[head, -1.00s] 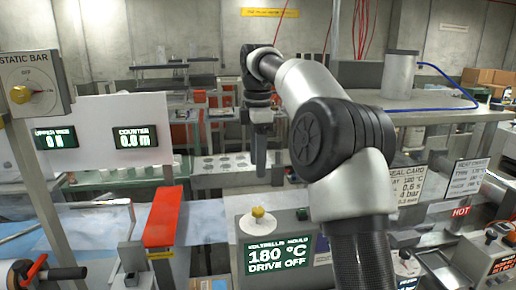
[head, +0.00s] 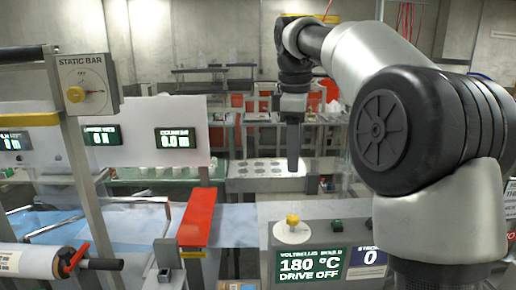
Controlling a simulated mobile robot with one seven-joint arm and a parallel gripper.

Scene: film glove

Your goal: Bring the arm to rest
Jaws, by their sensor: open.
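My gripper (head: 293,165) hangs pointing down at the end of my raised arm, right of the middle in the head view. Only one long dark finger shows clearly, seen from the side, so the gap between the fingers is hidden. Nothing shows held at its tip. It appears in front of a grey bench with round recesses (head: 262,184); I cannot tell its height above that bench. My arm's large elbow fills the right side of the view.
A control panel (head: 310,264) reading 180 °C, DRIVE OFF stands below, with a yellow knob (head: 292,221). A red bar (head: 198,217) crosses blue film. A STATIC BAR box (head: 87,84) on a post and a white display board (head: 145,128) stand left.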

